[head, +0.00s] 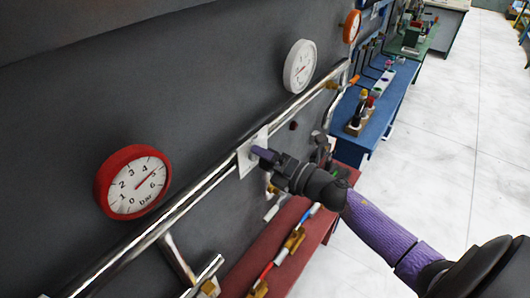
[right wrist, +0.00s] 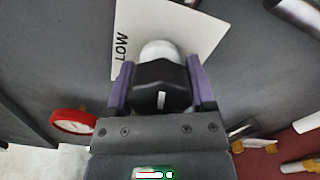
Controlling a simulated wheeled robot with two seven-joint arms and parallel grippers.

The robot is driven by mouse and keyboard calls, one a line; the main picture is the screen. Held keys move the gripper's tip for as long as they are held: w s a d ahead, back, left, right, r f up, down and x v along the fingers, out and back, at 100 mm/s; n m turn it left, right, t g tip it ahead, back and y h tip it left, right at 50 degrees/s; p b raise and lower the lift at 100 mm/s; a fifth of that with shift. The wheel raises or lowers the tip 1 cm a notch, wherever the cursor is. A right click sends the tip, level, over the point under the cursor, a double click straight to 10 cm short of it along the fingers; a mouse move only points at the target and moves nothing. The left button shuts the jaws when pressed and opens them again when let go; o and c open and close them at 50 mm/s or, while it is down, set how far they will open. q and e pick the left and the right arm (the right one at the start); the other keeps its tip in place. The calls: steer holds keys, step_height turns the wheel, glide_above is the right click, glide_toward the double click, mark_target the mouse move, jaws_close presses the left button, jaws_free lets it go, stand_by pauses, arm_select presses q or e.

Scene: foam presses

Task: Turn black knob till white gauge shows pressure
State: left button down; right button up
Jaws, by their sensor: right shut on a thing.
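The black knob (right wrist: 162,88) has a white line on its face and sits on a silvery stem in front of a white plate (right wrist: 205,30) marked LOW. My right gripper (right wrist: 160,70) has its two purple fingers closed on either side of the knob. In the head view, the right gripper (head: 262,155) is at the white plate (head: 243,160) on the dark wall and hides the knob there. The white gauge (head: 299,67) is on the wall above and to the right; its needle is too small to read surely. My left gripper is not in view.
A red-rimmed gauge (head: 134,182) hangs at left, its needle between 4 and 5. A metal pipe (head: 205,184) runs diagonally along the wall. A red bench (head: 255,258) with valves is below, and a blue bench (head: 378,120) stands beyond. The pale floor (head: 450,140) at right is clear.

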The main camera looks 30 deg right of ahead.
steer(key=shift+m+p, duration=0.8)
steer(key=shift+m, duration=1.5)
steer(key=o, duration=1.2)
steer(key=shift+s, duration=0.1)
steer(key=b+v, duration=0.1)
steer(key=v, duration=0.8)
steer(key=shift+s+d+b, duration=0.25)
steer(key=shift+s+b, duration=0.05)
steer(key=shift+s, duration=0.05)
